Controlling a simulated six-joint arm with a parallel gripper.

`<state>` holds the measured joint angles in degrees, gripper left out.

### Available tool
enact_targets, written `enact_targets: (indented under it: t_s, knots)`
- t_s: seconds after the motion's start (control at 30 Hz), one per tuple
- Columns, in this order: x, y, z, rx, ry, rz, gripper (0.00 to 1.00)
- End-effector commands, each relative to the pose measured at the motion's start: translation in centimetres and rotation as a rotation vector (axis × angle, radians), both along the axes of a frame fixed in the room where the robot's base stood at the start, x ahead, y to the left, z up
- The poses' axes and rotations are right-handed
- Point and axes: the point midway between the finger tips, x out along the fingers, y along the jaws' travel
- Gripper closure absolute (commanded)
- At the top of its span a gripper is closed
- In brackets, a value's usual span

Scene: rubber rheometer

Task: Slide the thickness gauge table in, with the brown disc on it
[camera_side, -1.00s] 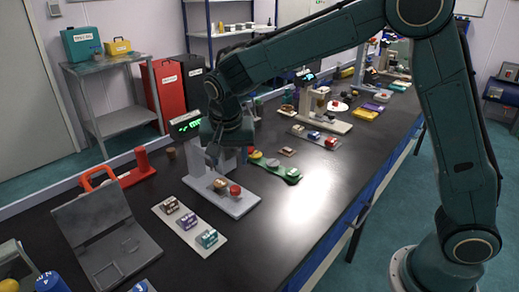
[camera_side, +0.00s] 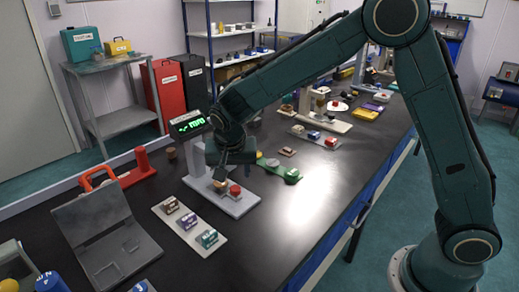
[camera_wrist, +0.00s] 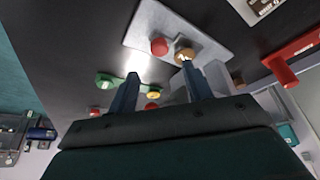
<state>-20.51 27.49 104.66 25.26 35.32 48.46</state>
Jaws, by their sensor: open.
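The thickness gauge stands on a pale grey base plate (camera_side: 241,207) at the bench's middle left, with a lit green display (camera_side: 188,124) on top. A brown disc (camera_side: 218,186) and a red knob (camera_side: 235,190) sit side by side on it. Both also show in the wrist view, the brown disc (camera_wrist: 188,49) and the red knob (camera_wrist: 159,46). My gripper (camera_wrist: 158,68) is open and empty. In the side view my gripper (camera_side: 228,176) points down just above the brown disc and knob. The sliding table cannot be told apart from the base; my gripper partly hides the gauge.
A white strip with several small labelled blocks (camera_side: 187,220) lies in front of the gauge. A green holder (camera_side: 283,171) lies behind right. The bench's right front is clear.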

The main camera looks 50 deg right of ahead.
Motion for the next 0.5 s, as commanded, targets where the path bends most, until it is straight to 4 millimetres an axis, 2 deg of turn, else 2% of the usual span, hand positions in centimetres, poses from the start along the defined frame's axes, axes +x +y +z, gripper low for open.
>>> enact_targets:
  t_s: [0.3,0.5]
  knots:
    - [1.3,-1.4,-4.6,-0.001,0.004,-0.002,0.5]
    - [1.9,-2.0,-6.6,-0.001,0.001,-0.001,0.5]
